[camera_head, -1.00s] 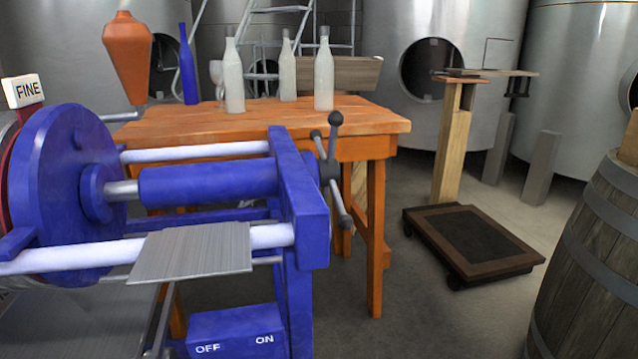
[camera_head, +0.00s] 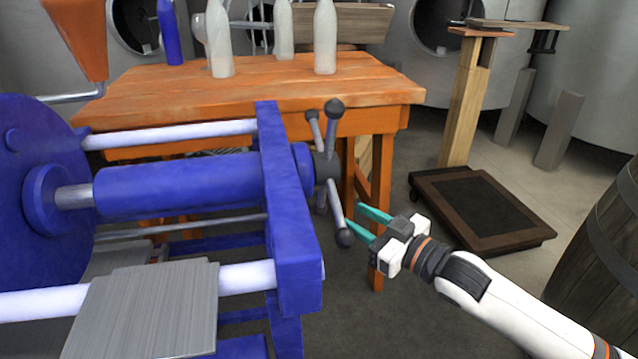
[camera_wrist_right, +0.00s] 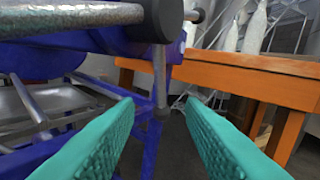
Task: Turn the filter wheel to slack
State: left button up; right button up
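The filter wheel (camera_head: 326,166) is a grey hub with several spokes ending in dark balls, on the right end of the blue filter press (camera_head: 285,220). One spoke points down and slightly right. My right gripper (camera_head: 354,219) is open, its teal fingers pointing left at this lower spoke. In the right wrist view the spoke (camera_wrist_right: 160,75) hangs from the dark hub ahead, in the gap between the spread fingers (camera_wrist_right: 160,122). I cannot tell whether they touch it. My left gripper is not in view.
An orange wooden table (camera_head: 375,95) with pale bottles (camera_head: 325,40) stands behind the wheel. A platform scale (camera_head: 480,210) is at the right, and a barrel (camera_head: 610,260) at the right edge. A grey plate (camera_head: 150,310) lies across the press's front rod. Open floor lies around the scale.

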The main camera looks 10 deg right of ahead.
aim_at(323, 199)
jog(key=b+x, duration=0.1)
jog(key=x, duration=1)
jog(key=shift+w+a, duration=0.2)
jog(key=shift+a, duration=0.05)
jog(key=shift+c, duration=0.6)
grip_shut()
